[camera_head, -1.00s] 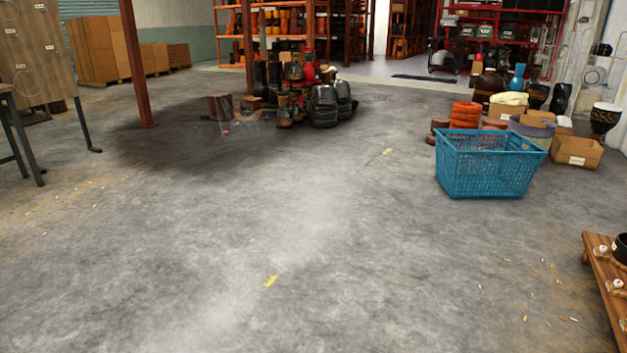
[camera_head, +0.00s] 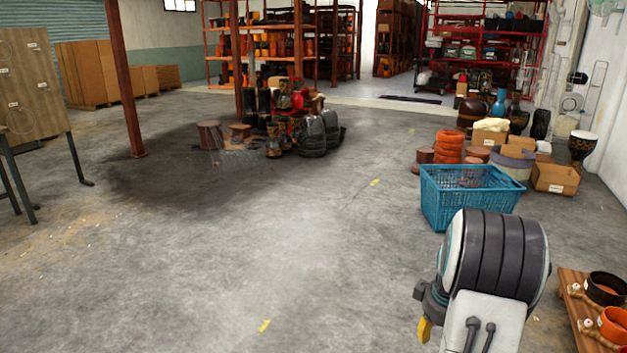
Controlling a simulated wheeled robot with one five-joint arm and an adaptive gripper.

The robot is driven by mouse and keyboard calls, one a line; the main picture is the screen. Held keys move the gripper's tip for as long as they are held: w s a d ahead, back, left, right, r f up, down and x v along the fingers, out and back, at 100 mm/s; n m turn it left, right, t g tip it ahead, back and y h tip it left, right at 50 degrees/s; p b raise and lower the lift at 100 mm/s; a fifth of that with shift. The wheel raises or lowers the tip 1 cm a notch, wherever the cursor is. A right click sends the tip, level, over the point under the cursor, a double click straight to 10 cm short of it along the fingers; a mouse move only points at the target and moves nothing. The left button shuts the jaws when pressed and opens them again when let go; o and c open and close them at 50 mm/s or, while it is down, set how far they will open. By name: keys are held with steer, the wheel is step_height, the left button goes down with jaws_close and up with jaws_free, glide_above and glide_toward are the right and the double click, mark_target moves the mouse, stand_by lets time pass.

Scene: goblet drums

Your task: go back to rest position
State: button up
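Part of my own arm (camera_head: 492,265) shows at the lower right, with a dark ribbed rounded joint and a pale grey link below it. My gripper's fingers do not show, so I cannot see whether it is open or whether it holds anything. The arm stands in front of the open floor, just below the blue crate in the picture, and covers a small part of the view there.
A blue plastic crate (camera_head: 440,200) stands at the right, with boxes and drums behind it. A wooden board (camera_head: 572,295) with pots is at the lower right. Drums cluster near a red post at the back. The middle floor is clear.

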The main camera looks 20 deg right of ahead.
steer(key=a+r+t+p, duration=0.1)
steer(key=a+r+p, duration=0.7)
steer(key=a+r, duration=0.95)
steer(key=s+a+r+y+p, duration=0.1)
steer(key=s+a+r+p, duration=1)
steer(key=r, duration=0.4)
steer(key=shift+s+a+n+t+y, duration=0.3)
steer(key=shift+s+a+t, duration=0.15)
steer(key=shift+a, duration=0.4)
